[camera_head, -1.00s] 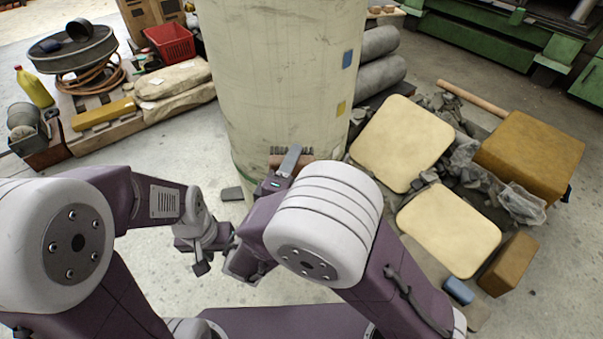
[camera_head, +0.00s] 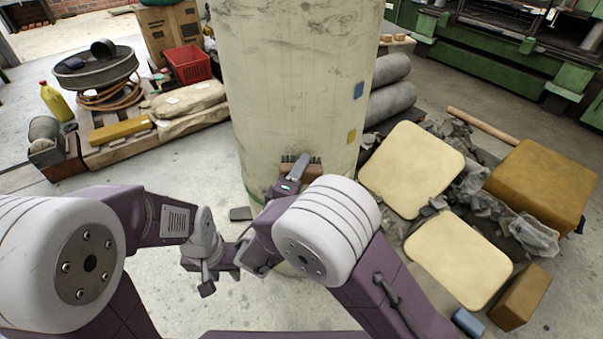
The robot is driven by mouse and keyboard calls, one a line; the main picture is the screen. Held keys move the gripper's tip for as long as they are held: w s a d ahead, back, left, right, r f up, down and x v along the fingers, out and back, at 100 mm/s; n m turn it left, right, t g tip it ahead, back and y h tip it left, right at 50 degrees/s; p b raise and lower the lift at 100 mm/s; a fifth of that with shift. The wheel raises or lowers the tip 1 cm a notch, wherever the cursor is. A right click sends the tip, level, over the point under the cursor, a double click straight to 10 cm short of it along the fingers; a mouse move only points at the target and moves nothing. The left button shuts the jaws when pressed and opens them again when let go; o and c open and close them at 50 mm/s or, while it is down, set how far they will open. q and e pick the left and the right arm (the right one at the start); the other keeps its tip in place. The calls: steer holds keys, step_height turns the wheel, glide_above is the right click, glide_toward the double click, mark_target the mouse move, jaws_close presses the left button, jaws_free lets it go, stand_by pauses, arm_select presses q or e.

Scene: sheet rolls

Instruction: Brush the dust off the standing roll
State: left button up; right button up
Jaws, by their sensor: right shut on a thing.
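The standing roll (camera_head: 290,90) is a tall pale cream cylinder upright at the centre, cut off by the top edge. Dark dusty smudges (camera_head: 262,22) show on its upper side. My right gripper (camera_head: 290,186) is shut on a brush (camera_head: 314,172) with a brown block and dark bristles. The brush is at the lower front of the roll; I cannot tell whether the bristles touch it. My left gripper (camera_head: 208,274) hangs low, left of the right one and apart from the roll. Its fingers are too unclear to tell open from shut.
Cream cushion-like pads (camera_head: 412,168), rubble and a brown block (camera_head: 541,185) crowd the floor at right. Grey rolls (camera_head: 390,100) lie behind the standing roll. A pallet with sacks (camera_head: 190,100) and a red basket (camera_head: 188,63) are at left. Floor at front left is clear.

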mark_target(317, 164)
steer(key=shift+w+a+b, duration=0.1)
steer(key=shift+w+b, duration=0.3)
steer(key=shift+w, duration=0.9)
stand_by(0.4)
steer(key=d+b, duration=0.2)
steer(key=d, duration=0.1)
steer(key=shift+d+f, duration=0.15)
steer(key=shift+d, duration=0.4)
steer(key=shift+w+b, duration=0.1)
steer(key=shift+b, duration=0.45)
steer(key=shift+r, duration=0.2)
steer(key=shift+s+a, duration=0.2)
steer(key=shift+a, duration=1.85)
steer(key=shift+b, duration=0.3)
